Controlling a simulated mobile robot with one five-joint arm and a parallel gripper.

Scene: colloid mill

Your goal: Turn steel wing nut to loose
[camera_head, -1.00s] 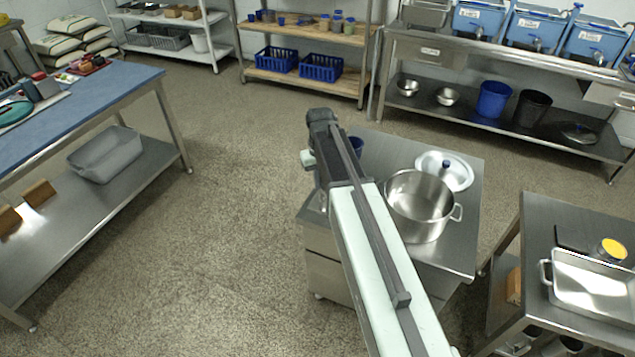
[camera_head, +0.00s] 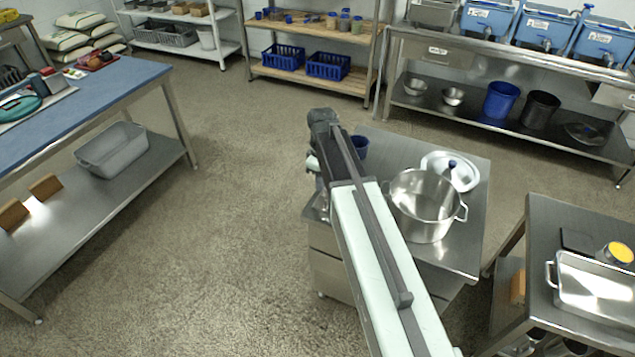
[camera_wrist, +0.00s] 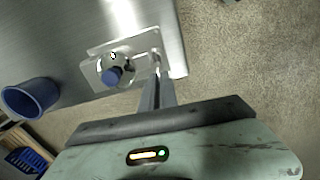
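I cannot make out a steel wing nut for certain. In the head view, my arm hides the fitting, and the gripper's tips are not clear at the table's left edge.
A blue cup (camera_wrist: 30,97) stands left of the fitting; it also shows in the head view (camera_head: 360,146). Open floor (camera_head: 230,220) lies to the left.

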